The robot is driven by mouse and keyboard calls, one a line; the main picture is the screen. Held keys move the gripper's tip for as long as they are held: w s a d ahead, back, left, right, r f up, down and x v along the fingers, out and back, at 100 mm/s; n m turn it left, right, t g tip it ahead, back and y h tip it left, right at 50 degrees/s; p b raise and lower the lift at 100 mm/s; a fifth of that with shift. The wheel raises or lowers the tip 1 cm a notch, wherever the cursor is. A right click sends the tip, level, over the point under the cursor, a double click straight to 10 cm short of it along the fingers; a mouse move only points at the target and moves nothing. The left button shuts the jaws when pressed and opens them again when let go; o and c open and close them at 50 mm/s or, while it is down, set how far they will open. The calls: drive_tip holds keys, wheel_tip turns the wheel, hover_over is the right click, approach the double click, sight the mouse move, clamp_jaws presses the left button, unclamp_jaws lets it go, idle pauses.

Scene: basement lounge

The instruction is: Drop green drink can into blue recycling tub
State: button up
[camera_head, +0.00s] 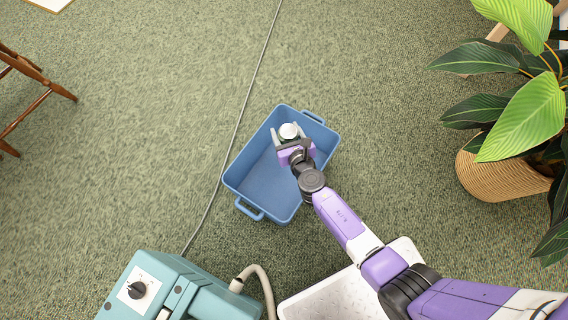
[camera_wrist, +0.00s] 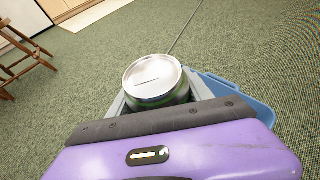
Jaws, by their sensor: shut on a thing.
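The blue recycling tub (camera_head: 256,178) stands on the carpet near the middle of the head view. Its rim also shows in the wrist view (camera_wrist: 240,92), behind and to the right of my gripper. My gripper (camera_head: 289,134) is over the upper part of the tub and is shut on the green drink can (camera_head: 289,131). In the wrist view the can (camera_wrist: 160,98) is held upright between the fingers, with its silver lid up and a thin band of green below. Its lower part is hidden. The visible tub floor looks empty. The can's height above it is unclear.
A teal machine (camera_head: 170,290) with a dial and hose stands at the lower left. A grey cable (camera_head: 237,120) runs along the carpet left of the tub. A potted plant (camera_head: 505,175) is at right and a wooden chair (camera_head: 35,90) at left.

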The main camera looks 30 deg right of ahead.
drive_tip(key=shift+f+b, duration=3)
drive_tip(key=shift+f, duration=0.25)
drive_tip(key=o, duration=1.4)
drive_tip(key=p+v, duration=0.3)
drive_tip(key=v, duration=0.4)
drive_tip(key=shift+s+r, duration=0.2)
drive_tip(key=shift+s, duration=0.15)
drive_tip(key=shift+a, duration=0.1)
